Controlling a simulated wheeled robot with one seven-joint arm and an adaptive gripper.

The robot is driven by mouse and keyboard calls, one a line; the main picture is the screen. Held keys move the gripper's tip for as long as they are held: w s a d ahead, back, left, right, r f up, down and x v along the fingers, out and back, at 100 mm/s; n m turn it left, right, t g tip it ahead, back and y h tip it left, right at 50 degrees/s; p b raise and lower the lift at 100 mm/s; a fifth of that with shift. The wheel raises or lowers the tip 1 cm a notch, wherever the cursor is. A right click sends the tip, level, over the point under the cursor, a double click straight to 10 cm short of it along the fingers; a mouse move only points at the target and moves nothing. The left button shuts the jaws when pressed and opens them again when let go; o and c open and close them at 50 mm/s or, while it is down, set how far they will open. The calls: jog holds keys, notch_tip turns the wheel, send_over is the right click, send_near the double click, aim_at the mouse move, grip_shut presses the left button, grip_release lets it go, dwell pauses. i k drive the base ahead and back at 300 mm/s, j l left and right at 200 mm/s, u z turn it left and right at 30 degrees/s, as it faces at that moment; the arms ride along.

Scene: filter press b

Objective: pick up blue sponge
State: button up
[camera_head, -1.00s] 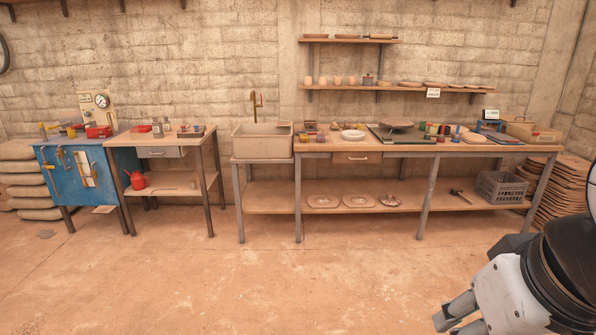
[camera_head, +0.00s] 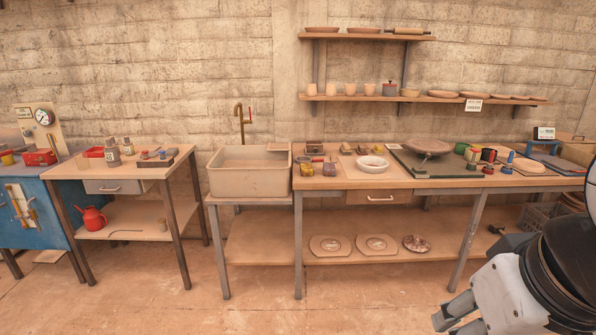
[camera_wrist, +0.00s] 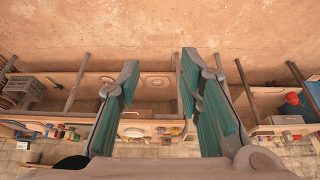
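I cannot make out the blue sponge for certain in either view. Small blocks and pots (camera_head: 318,161) lie on the long workbench just right of the sink, too small to name surely. Small blocks (camera_head: 157,158) also lie on the left side table, one with a bluish patch. My gripper (camera_wrist: 160,75) is open and empty in the wrist view, its two green-padded fingers wide apart over the floor. In the head view my gripper (camera_head: 455,315) shows at the lower right, well in front of the workbench and away from everything on it.
A beige sink (camera_head: 250,178) stands between the side table (camera_head: 115,172) and the long workbench (camera_head: 400,183). A white bowl (camera_head: 372,163), turntable (camera_head: 427,147) and blue-handled tool (camera_head: 509,160) are on the workbench. Shelves (camera_head: 420,98) hang above. The floor (camera_head: 250,315) ahead is clear.

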aim_at(329, 169)
jog(key=i+l+u, duration=0.1)
jog(key=i, duration=1.8)
jog(key=i+l+u, duration=0.25)
jog(key=i, duration=0.3)
jog(key=i+l+u, duration=0.2)
jog(key=i, duration=0.35)
